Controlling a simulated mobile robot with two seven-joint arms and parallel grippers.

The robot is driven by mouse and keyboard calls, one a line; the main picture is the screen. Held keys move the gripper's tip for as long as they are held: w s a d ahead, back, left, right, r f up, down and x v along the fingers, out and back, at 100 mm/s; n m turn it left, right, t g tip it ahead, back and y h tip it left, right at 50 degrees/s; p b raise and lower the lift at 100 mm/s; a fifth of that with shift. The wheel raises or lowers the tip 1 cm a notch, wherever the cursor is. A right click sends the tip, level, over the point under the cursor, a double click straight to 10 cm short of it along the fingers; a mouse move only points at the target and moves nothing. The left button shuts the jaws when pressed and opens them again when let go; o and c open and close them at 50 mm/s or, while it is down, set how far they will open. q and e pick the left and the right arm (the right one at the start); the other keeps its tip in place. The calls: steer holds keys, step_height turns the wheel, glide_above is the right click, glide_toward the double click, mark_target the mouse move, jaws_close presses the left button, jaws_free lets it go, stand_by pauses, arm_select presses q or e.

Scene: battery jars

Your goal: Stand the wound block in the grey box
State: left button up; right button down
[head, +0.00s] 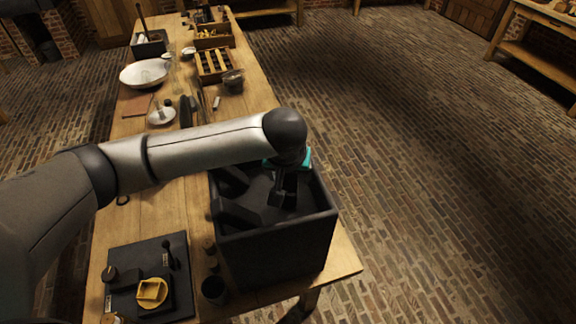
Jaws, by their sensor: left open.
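The dark grey open box (272,258) stands at the front right of the table. My left gripper (284,196) points down inside its opening, with its jaws open. Teal patches (306,160) with a little orange show just behind the gripper at the box's far rim. The gripper and my arm cover most of this, so I cannot tell whether it is the wound block. Dark angular shapes (240,208) lie inside the box to the left of the gripper. My right gripper is out of view.
A dark cup (214,290) stands beside the box. A white bowl (145,73), a wooden crate (213,64) and a jar (233,80) stand farther back.

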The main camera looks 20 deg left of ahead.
arm_select(q)
steer(key=p+v, duration=0.1)
steer(key=v, duration=1)
steer(key=shift+r, duration=0.3)
